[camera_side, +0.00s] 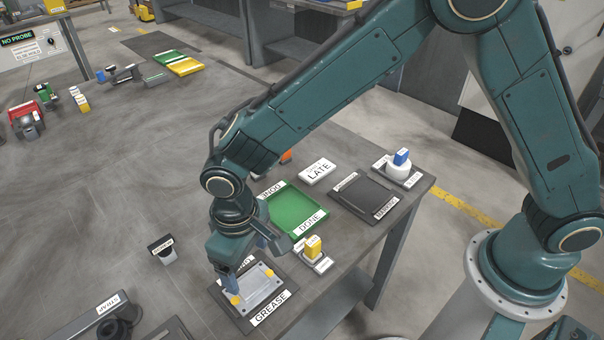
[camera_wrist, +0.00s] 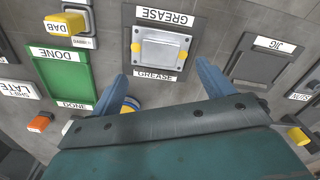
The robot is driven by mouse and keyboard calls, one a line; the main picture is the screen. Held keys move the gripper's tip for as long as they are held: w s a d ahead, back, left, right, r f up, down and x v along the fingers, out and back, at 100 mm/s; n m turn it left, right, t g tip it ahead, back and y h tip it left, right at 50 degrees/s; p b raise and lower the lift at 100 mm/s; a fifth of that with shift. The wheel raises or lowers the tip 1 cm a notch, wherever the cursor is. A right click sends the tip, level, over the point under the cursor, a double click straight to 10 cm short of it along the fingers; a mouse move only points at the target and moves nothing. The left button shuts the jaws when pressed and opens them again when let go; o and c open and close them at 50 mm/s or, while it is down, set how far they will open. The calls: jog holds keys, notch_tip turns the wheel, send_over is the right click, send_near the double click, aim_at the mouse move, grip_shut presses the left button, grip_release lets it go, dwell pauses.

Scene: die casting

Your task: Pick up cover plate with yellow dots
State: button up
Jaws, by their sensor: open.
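The silver cover plate (camera_side: 260,289) with two yellow dots lies flat on the dark tray labelled GREASE (camera_side: 240,318) near the table's front edge. In the wrist view, the plate (camera_wrist: 160,53) shows a yellow dot at each of its left and right sides. My gripper (camera_side: 240,272) is over the plate, pointing down, and partly covers it in the side view. In the wrist view, the blue fingers of my gripper (camera_wrist: 163,70) are spread wide and empty, to the left and right of the plate's near side. I cannot tell their exact height above it.
A yellow-topped DAB block (camera_side: 313,247) stands close to the right of the GREASE tray. Behind it are a green DONE tray (camera_side: 284,219), a LATE block (camera_side: 318,171) and a dark tray (camera_side: 367,194). The dark JIG tray (camera_wrist: 258,68) is on the other side.

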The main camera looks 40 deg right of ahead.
aim_at(251, 282)
jog(key=shift+f, duration=0.95)
jog(key=shift+f, duration=2.6)
jog(key=shift+c, duration=0.4)
jog(key=shift+w+r, duration=0.1)
jog(key=c, duration=1.1)
